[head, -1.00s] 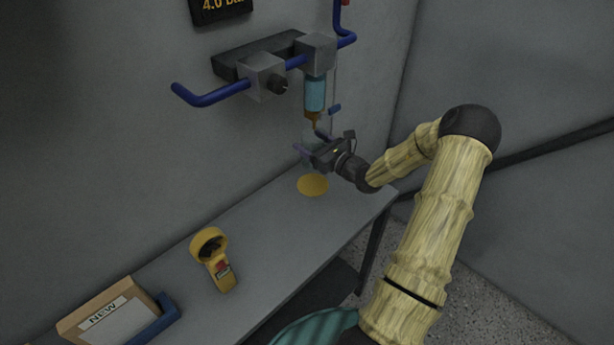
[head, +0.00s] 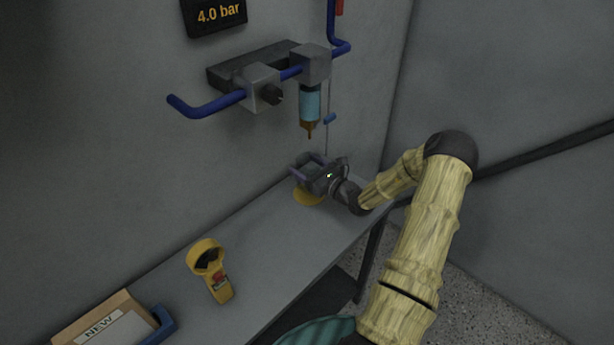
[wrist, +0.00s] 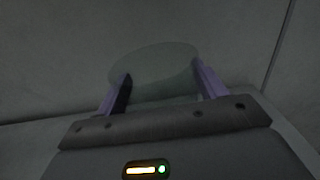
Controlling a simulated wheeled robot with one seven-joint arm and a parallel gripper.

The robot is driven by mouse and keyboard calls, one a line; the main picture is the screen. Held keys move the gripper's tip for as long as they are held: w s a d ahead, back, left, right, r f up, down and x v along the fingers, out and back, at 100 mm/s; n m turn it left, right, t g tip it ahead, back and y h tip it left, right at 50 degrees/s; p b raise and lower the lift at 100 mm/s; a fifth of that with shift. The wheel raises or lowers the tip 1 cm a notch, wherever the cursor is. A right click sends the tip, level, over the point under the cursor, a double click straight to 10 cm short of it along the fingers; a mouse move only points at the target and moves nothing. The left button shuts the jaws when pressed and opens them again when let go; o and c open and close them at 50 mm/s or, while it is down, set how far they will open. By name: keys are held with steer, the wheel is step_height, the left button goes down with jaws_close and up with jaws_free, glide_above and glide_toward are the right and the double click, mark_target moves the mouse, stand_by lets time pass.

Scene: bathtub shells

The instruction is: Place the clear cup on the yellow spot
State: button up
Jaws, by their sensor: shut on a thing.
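The clear cup (wrist: 155,66) shows in the wrist view as a faint see-through round shape between the two purple fingers. My gripper (wrist: 163,88) is shut on it. In the head view my gripper (head: 307,166) is low over the shelf, at the yellow spot (head: 308,197). The gripper covers part of the spot, and the cup can hardly be made out there. I cannot tell whether the cup's base touches the spot.
A blue pipe with a filter bowl (head: 310,104) hangs on the wall above the gripper. A yellow handheld device (head: 211,270) lies on the grey shelf (head: 262,250). A box marked NEW (head: 100,325) stands at the lower left. The shelf between is clear.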

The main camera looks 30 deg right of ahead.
steer(key=shift+f, duration=1.8)
steer(key=shift+f, duration=0.1)
steer(key=o, duration=1)
steer(key=shift+c, duration=0.2)
steer(key=shift+s, duration=0.1)
steer(key=b+v, duration=0.1)
steer(key=v, duration=1.1)
